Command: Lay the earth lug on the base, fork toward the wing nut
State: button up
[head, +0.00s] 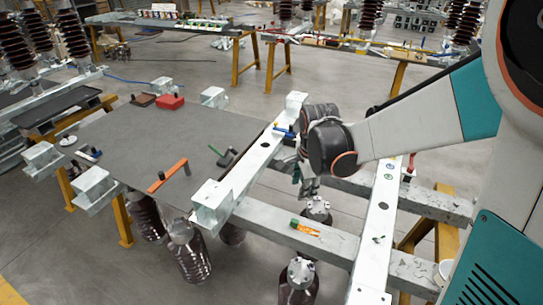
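My gripper (305,182) hangs fingers-down just right of the near white beam, above the gap between the frame's beams. Its fingers are small and dark, and I cannot tell whether they are open or hold anything. A blue piece with a yellow tip (285,131) lies on the white beam (262,155), left of my wrist. A small dark green fitting (378,239) sits on the right white beam (372,262); it may be the wing nut, but it is too small to tell. I cannot pick out the earth lug or its base with certainty.
A grey table (125,145) at left holds an orange bar (167,176), a green-handled tool (222,155) and a red box (170,101). A green and orange item (305,228) lies on the front grey beam. Brown insulators (190,255) hang below.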

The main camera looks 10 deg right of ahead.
aim_at(295, 221)
jog(key=w+f+m, duration=0.1)
jog(key=f+m, duration=0.1)
jog(key=f, duration=0.2)
jog(key=w+f+m+g, duration=0.1)
jog(key=w+f+m, duration=0.1)
jog(key=f, duration=0.3)
jog(key=w+f+m+g+p, duration=0.1)
jog(key=f+m, duration=0.3)
jog(key=shift+w+f, duration=0.25)
jog(key=shift+w, duration=0.05)
notch_tip(295, 221, down, 9)
jog(key=b, duration=0.5)
jog(key=shift+r, duration=0.1)
grip_shut()
notch_tip(295, 221, up, 10)
jog(key=p, duration=0.5)
dwell(0.9)
